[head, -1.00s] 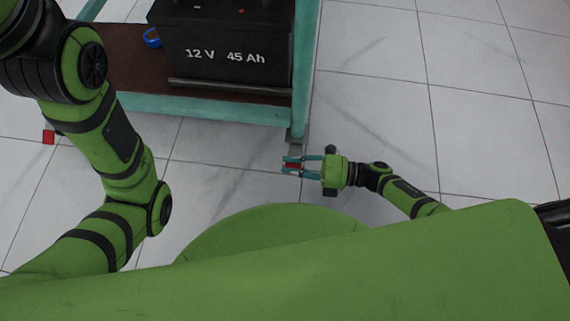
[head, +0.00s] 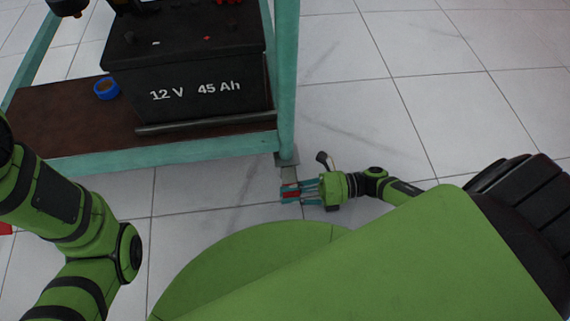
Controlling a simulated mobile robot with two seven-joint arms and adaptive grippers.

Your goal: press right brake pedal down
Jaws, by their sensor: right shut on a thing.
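The right brake pedal (head: 291,194) is a small red piece at the foot of the trolley's near right leg, low over the floor. A grey plate (head: 289,173) runs from the leg towards it. My right gripper (head: 289,194) comes in from the right, with its teal fingers shut around the red pedal. The fingers hide part of it, and its tilt cannot be told from above. Another red piece (head: 5,229), at the left edge, is partly cut off. My left arm shows at the left, but its gripper is out of view.
The teal trolley frame (head: 180,157) has a brown shelf (head: 55,135) carrying a black 12 V 45 Ah battery (head: 195,88) and a blue ring of tape (head: 106,88). The tiled floor (head: 420,110) to the right is clear.

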